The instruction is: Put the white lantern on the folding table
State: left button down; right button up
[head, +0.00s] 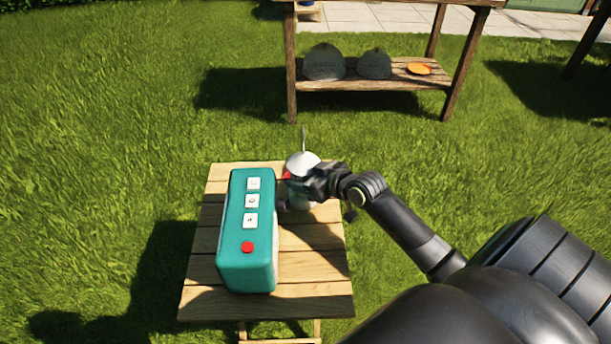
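The white lantern (301,161) has a pale domed top and a thin upright handle. It appears upright over the far right part of the folding table (312,262), a small slatted wooden table. My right gripper (298,184) is at the lantern, across its middle from the right, and hides much of its body. I cannot tell whether the fingers are closed on it, or whether its base touches the slats. A small red bit shows at the fingers' left end. My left gripper is not in view.
A teal box (248,232) with white buttons and a red knob stands on the table, close left of the lantern. The table's front right is bare. A wooden shelf stand (379,84) with two grey domes and an orange disc stands behind on the grass.

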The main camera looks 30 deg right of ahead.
jog(key=o, duration=1.3)
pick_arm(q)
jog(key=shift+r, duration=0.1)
pick_arm(e)
jog(key=shift+r, duration=0.1)
jog(key=shift+s+r, duration=0.15)
pick_arm(q)
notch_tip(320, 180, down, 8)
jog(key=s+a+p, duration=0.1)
jog(key=p, duration=0.2)
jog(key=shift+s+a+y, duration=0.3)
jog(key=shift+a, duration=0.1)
pick_arm(e)
jog(key=shift+v, duration=5.85)
